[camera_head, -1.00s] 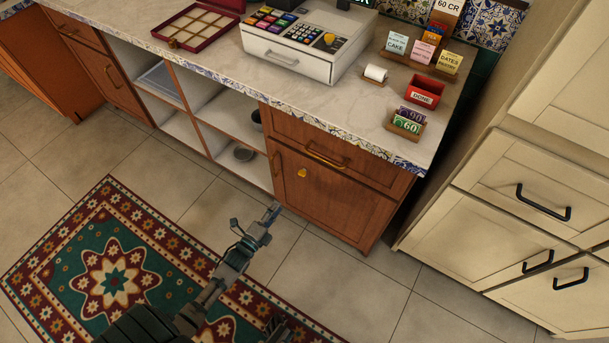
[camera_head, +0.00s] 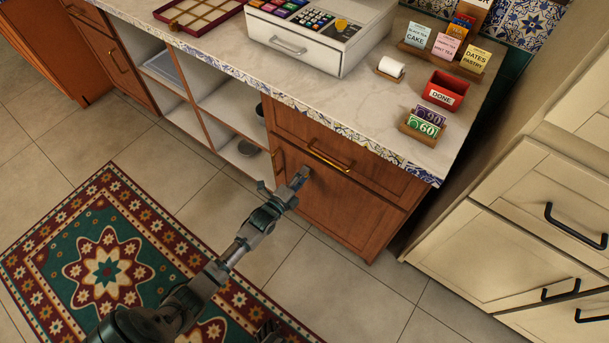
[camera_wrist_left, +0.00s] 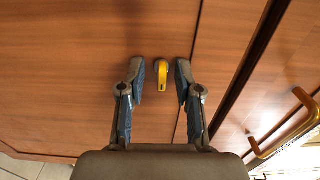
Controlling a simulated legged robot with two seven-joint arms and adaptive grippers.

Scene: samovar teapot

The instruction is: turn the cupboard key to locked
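The yellow cupboard key (camera_wrist_left: 162,75) sticks out of the brown wooden cupboard door (camera_wrist_left: 90,85) in the left wrist view. My left gripper (camera_wrist_left: 161,78) is open, with one finger on each side of the key and a gap on both sides. In the head view my left gripper (camera_head: 285,186) is in front of the cupboard door (camera_head: 345,212) and hides the key. Only a dark part of my right gripper (camera_head: 268,332) shows at the bottom edge of the head view; its fingers cannot be made out.
A brass drawer handle (camera_head: 330,161) is above the door; a brass handle (camera_wrist_left: 285,125) also shows at the right of the left wrist view. The counter (camera_head: 290,85) overhangs above, holding a cash register (camera_head: 320,35). Cream drawers (camera_head: 520,230) stand at the right.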

